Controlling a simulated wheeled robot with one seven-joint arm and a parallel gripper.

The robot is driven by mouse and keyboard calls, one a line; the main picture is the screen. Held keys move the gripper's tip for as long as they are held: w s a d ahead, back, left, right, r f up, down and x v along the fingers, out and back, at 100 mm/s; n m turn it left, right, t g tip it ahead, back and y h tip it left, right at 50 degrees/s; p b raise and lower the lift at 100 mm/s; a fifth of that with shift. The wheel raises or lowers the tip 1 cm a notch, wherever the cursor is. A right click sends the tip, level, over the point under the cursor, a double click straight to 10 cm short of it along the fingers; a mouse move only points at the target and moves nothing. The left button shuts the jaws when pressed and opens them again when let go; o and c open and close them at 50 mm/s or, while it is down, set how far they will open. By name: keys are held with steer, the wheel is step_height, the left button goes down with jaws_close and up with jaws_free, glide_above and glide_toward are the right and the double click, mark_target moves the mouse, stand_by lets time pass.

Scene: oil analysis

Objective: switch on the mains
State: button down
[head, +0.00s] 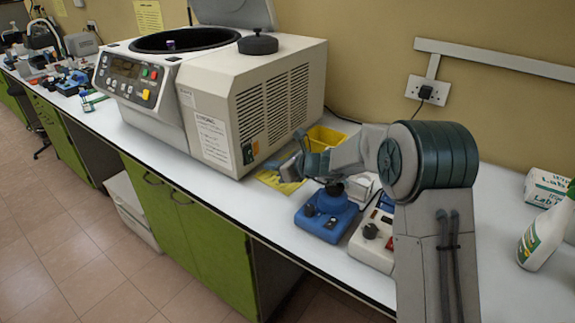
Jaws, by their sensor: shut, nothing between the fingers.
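The large cream centrifuge (200,110) stands on the bench with its lid up. Low on its vented right side are a small dark switch (247,153) and an orange mark beside it; I cannot tell the switch's position. A white wall socket (428,90) with a black plug in it is on the wall behind. My gripper (292,166) is shut and empty, low in front of the centrifuge's right side, to the right of the small switch. My arm partly hides the gripper's far side, and I cannot tell whether it touches anything.
A blue mixer (326,214) and a cream device (374,240) stand below my arm. A black round lid (258,43) lies on the centrifuge. A spray bottle (545,238) and a carton (546,187) are at right.

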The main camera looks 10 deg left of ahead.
mark_target(250, 162)
steer(key=x, duration=0.3)
steer(key=r+p+x, duration=0.1)
steer(key=x, duration=0.2)
steer(key=shift+w+a, duration=0.1)
steer(key=shift+a, duration=0.1)
steer(key=shift+f, duration=0.1)
steer(key=b, duration=0.2)
steer(key=shift+w+a+f+y+b, duration=0.1)
steer(key=shift+f+y+b, duration=0.15)
steer(key=shift+y+b, duration=0.05)
steer(key=shift+a+r, duration=0.1)
steer(key=shift+r, duration=0.4)
